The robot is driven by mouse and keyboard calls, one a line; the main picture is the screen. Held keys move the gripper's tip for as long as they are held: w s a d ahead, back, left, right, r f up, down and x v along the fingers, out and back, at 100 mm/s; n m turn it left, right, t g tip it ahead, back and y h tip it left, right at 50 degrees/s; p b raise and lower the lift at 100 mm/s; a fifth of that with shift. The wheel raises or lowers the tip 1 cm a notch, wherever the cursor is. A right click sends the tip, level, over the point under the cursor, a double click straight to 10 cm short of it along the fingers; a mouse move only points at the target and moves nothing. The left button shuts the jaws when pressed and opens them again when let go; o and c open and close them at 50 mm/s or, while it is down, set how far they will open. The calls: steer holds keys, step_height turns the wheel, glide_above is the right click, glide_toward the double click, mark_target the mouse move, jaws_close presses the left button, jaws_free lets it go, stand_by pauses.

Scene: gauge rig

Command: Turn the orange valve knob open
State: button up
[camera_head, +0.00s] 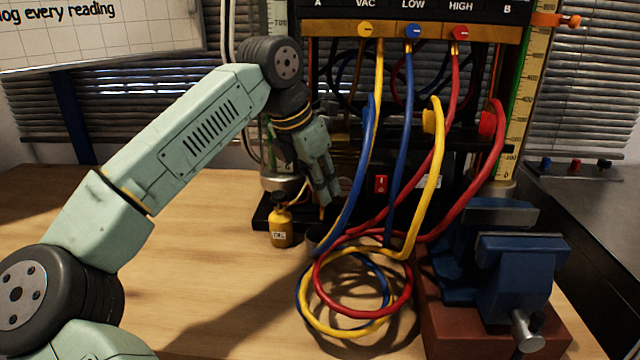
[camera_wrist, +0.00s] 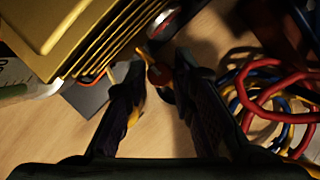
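An orange valve knob (camera_head: 572,22) sticks out sideways at the top of the right gauge column, at the upper right of the head view. My gripper (camera_head: 329,200) is far to its left and much lower, pointing down in front of the rig's base. In the wrist view my gripper (camera_wrist: 159,72) has its two dark fingers apart. The orange valve knob cannot be made out for sure in the wrist view.
A yellow oil bottle (camera_head: 281,226) stands left of my gripper. Blue, red and yellow hoses (camera_head: 355,325) hang from the rig and coil on the wooden table (camera_head: 190,250). A blue vise (camera_head: 515,265) stands at the right. The table's left part is clear.

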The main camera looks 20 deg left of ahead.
steer(key=shift+o, duration=0.2)
steer(key=shift+r, duration=0.1)
steer(key=v, duration=1.1)
steer(key=shift+r, duration=0.4)
steer(key=shift+s, duration=0.15)
